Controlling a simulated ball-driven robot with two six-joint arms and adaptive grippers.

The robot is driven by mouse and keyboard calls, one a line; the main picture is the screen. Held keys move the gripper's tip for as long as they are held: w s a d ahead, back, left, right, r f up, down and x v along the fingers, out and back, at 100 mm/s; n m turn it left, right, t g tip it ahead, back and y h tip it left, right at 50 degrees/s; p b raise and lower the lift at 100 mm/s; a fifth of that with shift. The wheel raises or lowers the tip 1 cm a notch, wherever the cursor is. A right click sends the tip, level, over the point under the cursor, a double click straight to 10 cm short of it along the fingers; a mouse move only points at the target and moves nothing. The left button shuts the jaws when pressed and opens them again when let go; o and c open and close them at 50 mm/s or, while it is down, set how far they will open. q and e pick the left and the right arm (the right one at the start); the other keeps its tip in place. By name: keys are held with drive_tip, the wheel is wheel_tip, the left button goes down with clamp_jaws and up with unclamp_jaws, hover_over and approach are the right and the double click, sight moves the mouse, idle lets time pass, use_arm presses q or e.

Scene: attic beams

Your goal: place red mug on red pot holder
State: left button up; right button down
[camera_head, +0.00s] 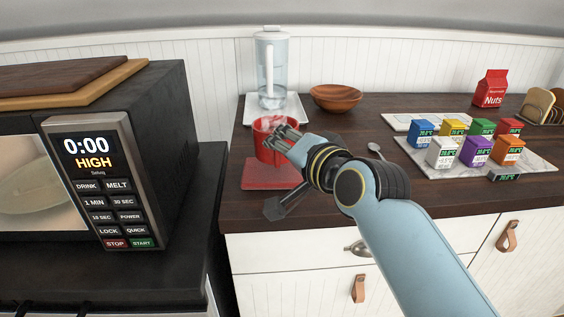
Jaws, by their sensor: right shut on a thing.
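The red mug (264,147) is upright over the red pot holder (268,182), which lies near the counter's front left edge. The mug's base appears to overlap the back part of the pot holder; I cannot tell whether it touches it. My right gripper (279,133) reaches in from the right and is shut on the mug at its upper right side. The gripper hides part of the mug's rim and right side. My left gripper is not in view.
A water pitcher (270,70) on a white tray (292,109) stands behind the mug, with a wooden bowl (335,97) to its right. A spoon (375,150) lies right of my gripper. Small boxes (478,151) sit on a marble tray (541,166). A microwave (105,180) stands left.

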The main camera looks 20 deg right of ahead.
sight(282, 163)
wheel_tip(282, 163, down, 4)
drive_tip(key=shift+r, duration=0.25)
drive_tip(key=c, duration=1.4)
unclamp_jaws()
drive_tip(key=shift+f, duration=0.1)
